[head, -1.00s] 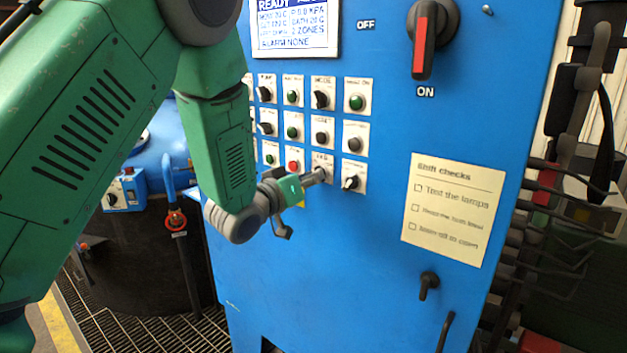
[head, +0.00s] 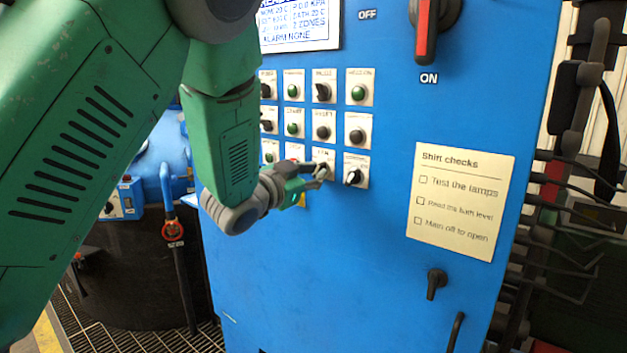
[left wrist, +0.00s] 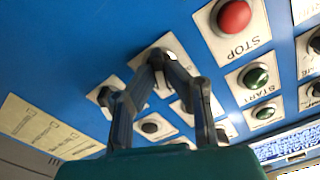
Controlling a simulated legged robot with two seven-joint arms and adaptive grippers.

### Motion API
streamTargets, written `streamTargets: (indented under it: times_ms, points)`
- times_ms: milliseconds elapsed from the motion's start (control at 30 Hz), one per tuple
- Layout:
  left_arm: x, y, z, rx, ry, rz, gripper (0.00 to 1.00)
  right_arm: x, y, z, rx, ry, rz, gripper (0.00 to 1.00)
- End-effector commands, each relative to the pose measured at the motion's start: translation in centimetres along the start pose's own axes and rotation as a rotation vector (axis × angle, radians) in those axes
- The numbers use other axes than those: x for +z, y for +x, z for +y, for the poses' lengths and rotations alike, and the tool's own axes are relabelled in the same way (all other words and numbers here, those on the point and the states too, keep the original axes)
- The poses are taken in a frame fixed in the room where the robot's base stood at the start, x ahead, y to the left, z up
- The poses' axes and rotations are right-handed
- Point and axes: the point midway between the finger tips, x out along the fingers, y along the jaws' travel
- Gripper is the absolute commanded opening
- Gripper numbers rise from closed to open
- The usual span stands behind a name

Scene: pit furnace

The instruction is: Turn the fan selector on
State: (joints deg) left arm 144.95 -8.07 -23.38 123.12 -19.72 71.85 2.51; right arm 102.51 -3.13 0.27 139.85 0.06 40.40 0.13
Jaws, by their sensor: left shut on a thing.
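The fan selector (head: 321,168) is a small knob on a white plate in the bottom row of the blue cabinet's control panel. Its label reads roughly "FAN". My left gripper (head: 317,175) reaches it from the left and covers part of it. In the left wrist view, the fingers (left wrist: 162,62) of my left gripper come together on the selector knob (left wrist: 158,52), and are shut on it. The fingertips hide much of the knob, so its pointer direction is unclear. My right gripper is not in view.
A black selector (head: 354,177) sits close to the right of the fan selector. The red STOP button (left wrist: 234,16) is on the other side. Green buttons (head: 359,92) and other knobs sit above. A paper note (head: 462,200) and the main switch (head: 427,35) are farther right.

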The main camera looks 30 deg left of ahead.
Motion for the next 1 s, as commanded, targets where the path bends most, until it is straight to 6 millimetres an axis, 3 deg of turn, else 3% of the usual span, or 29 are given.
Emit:
streamTargets:
  times_ms: [300, 767, 833, 867, 1000]
  points:
    - [0.38, 0.01, 0.3, 0.006, 0.098, -0.008, 0.0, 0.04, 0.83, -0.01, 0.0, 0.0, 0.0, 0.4]
    - [0.33, 0.01, 0.28, 0.006, 0.113, -0.008, 0.0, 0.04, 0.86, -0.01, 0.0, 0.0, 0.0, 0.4]
    - [0.32, 0.01, 0.28, 0.006, 0.113, -0.008, 0.25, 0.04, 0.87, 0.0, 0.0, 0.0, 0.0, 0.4]
    - [0.31, 0.01, 0.27, 0.006, 0.112, -0.008, 0.31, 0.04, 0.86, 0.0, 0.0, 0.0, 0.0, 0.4]
    - [0.14, -0.12, 0.16, 0.003, 0.112, -0.004, 0.31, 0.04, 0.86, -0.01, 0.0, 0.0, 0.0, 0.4]
